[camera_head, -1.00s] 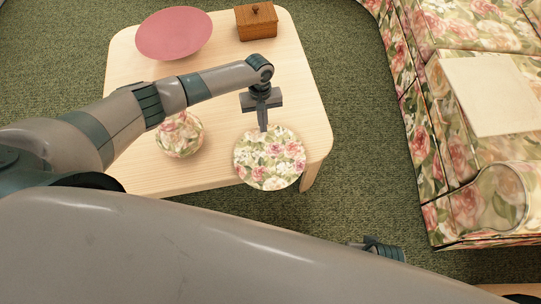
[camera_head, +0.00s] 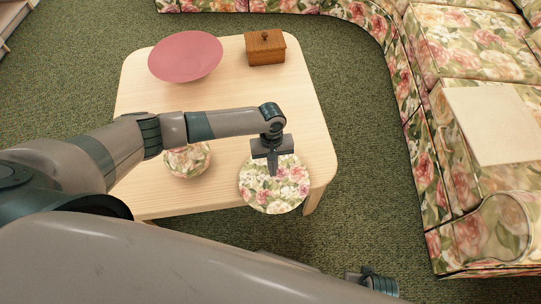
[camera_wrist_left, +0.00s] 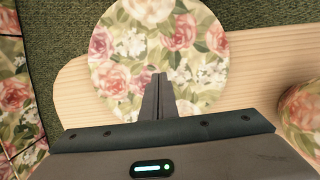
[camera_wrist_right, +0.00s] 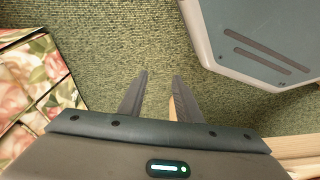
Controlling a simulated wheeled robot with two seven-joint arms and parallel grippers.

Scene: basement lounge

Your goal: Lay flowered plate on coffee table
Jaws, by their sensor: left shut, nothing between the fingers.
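The flowered plate (camera_head: 274,197) is round, with pink and white roses. It lies flat at the near right corner of the pale wooden coffee table (camera_head: 235,95), part of its rim reaching past the table edge in the picture. It also shows in the left wrist view (camera_wrist_left: 120,50). My left gripper (camera_head: 273,174) is shut and empty, its fingertips in front of the plate; I cannot tell whether they touch it. The fingers show in the left wrist view (camera_wrist_left: 158,76). My right gripper (camera_wrist_right: 160,75) is open and empty, over the carpet.
A pink bowl or dish (camera_head: 186,57) and a lidded wooden box (camera_head: 265,47) stand at the table's back. A round flowered object (camera_head: 188,160) sits left of the plate. A flowered sofa (camera_head: 455,200) stands right, with carpet between. The table's middle is clear.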

